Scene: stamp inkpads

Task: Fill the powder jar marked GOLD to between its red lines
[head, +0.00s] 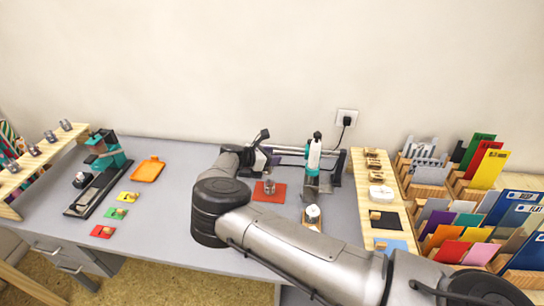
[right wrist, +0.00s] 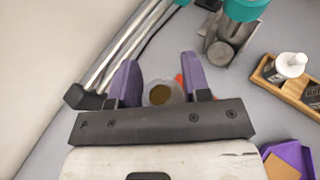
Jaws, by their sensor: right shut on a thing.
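A round clear jar (right wrist: 160,93) with gold-brown powder in it sits between the purple fingers of my right gripper (right wrist: 158,85). The fingers are shut on it. I see it from above; its label and red lines do not show. In the head view my right gripper (head: 264,160) is at the back middle of the desk, behind a red mat (head: 262,197). A small grey object (head: 269,187) stands on the mat; I cannot tell what it is. A teal and white upright device (head: 314,155) stands to the right, apart from the gripper. My left gripper is not in view.
A white-capped bottle (head: 312,213) stands in a wooden tray near the device. Metal bars (right wrist: 125,45) lie close beside the gripper. A purple item (right wrist: 288,158) is at lower right in the wrist view. A wooden shelf (head: 365,205) borders the right.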

